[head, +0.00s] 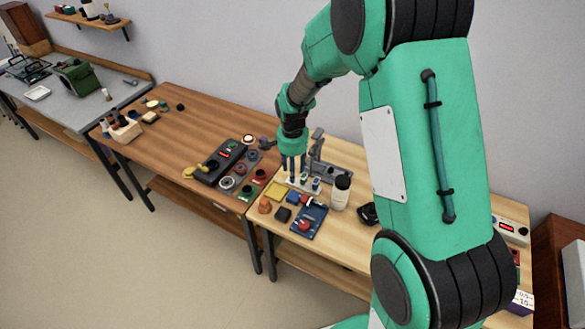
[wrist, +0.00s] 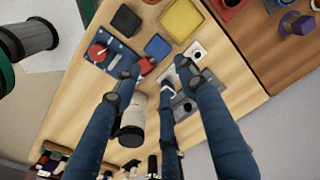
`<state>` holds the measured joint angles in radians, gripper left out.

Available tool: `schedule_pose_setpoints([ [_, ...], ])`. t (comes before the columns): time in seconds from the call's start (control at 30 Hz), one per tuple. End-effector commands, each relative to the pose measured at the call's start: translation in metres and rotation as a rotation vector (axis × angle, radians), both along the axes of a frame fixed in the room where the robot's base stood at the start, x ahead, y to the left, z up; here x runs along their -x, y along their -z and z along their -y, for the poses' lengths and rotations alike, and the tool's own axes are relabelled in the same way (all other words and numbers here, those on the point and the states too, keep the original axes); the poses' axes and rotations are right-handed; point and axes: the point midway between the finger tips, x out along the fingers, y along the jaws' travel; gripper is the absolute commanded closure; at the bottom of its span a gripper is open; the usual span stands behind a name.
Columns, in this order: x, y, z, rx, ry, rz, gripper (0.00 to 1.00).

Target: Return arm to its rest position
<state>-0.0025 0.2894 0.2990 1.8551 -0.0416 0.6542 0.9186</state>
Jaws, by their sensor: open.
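My green arm rises in the right half of the head view and bends down to the work tables. My gripper (head: 291,170) hangs over the right wooden table, fingers pointing down, close above a white plate with small dark parts (head: 311,186). In the wrist view its blue fingers (wrist: 158,82) are spread apart, with nothing held between them. A white bottle with a black cap (head: 340,192) stands to the right of the gripper. In the wrist view the bottle (wrist: 133,112) shows between the fingers. I cannot tell whether the fingertips touch the plate.
A grey fixture (head: 327,165) stands right behind the gripper. A blue board with a red knob (head: 308,222), a yellow square (head: 278,191) and small blocks lie in front. A dark control box (head: 220,162) sits on the left wooden table. The floor in front (head: 120,260) is clear.

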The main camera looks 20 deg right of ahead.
Motion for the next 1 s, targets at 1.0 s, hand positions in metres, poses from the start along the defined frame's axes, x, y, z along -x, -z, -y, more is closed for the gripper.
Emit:
schedule_pose_setpoints([
  [1.0, 0.071, -0.15, -0.001, 0.022, -0.244, 0.124, 0.59],
])
